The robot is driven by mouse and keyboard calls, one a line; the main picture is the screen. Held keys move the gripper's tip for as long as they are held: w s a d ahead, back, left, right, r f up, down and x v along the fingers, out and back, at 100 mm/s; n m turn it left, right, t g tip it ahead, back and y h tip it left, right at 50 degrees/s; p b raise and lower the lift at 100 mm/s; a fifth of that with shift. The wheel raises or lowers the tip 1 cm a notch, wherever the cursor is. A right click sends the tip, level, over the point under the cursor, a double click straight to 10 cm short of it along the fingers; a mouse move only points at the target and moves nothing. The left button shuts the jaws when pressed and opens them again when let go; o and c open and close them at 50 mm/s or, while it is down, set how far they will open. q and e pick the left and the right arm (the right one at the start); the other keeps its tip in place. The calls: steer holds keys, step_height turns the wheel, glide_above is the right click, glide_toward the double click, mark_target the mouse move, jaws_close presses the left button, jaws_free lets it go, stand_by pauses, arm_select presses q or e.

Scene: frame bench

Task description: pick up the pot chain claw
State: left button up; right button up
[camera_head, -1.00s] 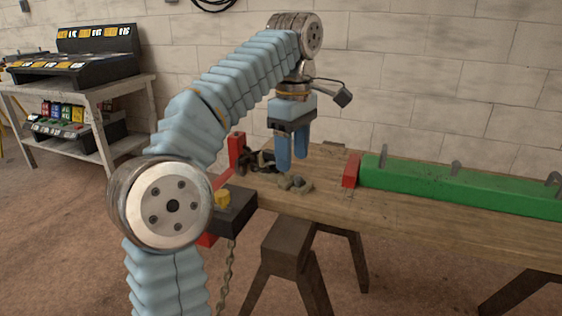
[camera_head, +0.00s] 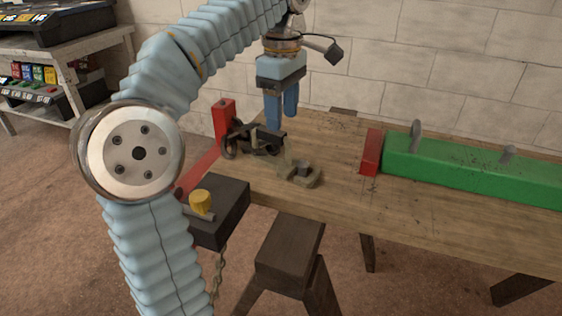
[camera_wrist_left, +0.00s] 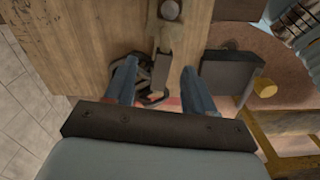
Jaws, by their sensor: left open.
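A small olive-grey claw-like metal piece (camera_head: 298,172) with a round stud lies on the wooden bench top near its left end. A dark metal piece with loops (camera_head: 255,140) lies behind it, beside the red upright; I cannot tell whether the two are joined. My left gripper (camera_head: 281,118) points down, open, just behind and above the dark piece. In the left wrist view the dark piece (camera_wrist_left: 153,92) and a grey bar (camera_wrist_left: 160,70) show between the two blue fingers, and the stud (camera_wrist_left: 170,10) is at the top edge. Contact cannot be told. My right gripper is out of view.
A red upright (camera_head: 223,118) stands at the bench's left end. A black box with a yellow knob (camera_head: 201,202) juts out at the front left, with a chain hanging below. A green beam (camera_head: 470,168) with a red end block (camera_head: 371,152) lies at right. The bench middle is clear.

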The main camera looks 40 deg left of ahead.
mark_target(280, 133)
arm_select(q)
steer(key=f, duration=0.2)
steer(key=f+b, duration=0.1)
steer(key=f, duration=0.4)
steer(key=shift+s+f+b, duration=0.15)
steer(key=shift+s+b, duration=0.15)
steer(key=shift+b, duration=0.05)
steer(key=shift+c, duration=0.3)
jaws_close()
